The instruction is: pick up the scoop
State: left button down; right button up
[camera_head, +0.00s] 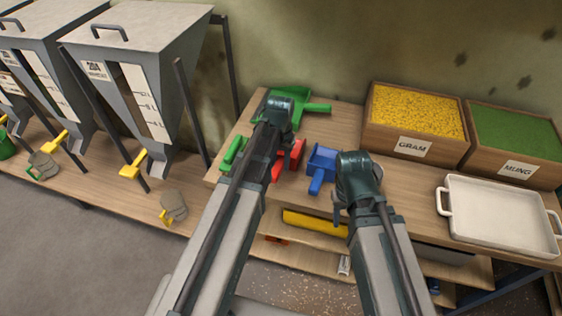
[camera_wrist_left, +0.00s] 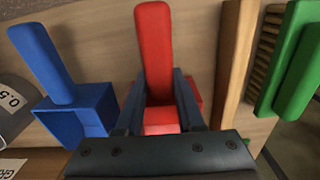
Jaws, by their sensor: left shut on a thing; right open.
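A red scoop (camera_head: 291,160) lies on the wooden bench, partly hidden behind my left arm in the head view. In the left wrist view the red scoop (camera_wrist_left: 154,45) sits between the two dark fingers of my left gripper (camera_wrist_left: 160,95), which is shut on it. A blue scoop (camera_head: 321,163) lies just right of the red one, and it also shows in the left wrist view (camera_wrist_left: 78,112). My right gripper (camera_head: 346,200) is open and empty near the bench's front edge; its fingertips are hard to make out.
A green dustpan (camera_head: 312,107) and a green-handled brush (camera_head: 232,153) lie near my left arm. A gram box (camera_head: 412,148), a mung box (camera_head: 515,168) and a white tray (camera_head: 500,246) stand to the right. Grey hoppers (camera_head: 135,75) with yellow levers stand left.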

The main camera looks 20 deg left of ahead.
pick_arm(q)
notch_tip(320, 180, up, 10)
jog(key=p, duration=0.9)
jog(key=shift+f, duration=0.25)
jog(key=c, duration=1.2)
grip_release()
grip_shut()
jog(key=shift+d+f, duration=0.1)
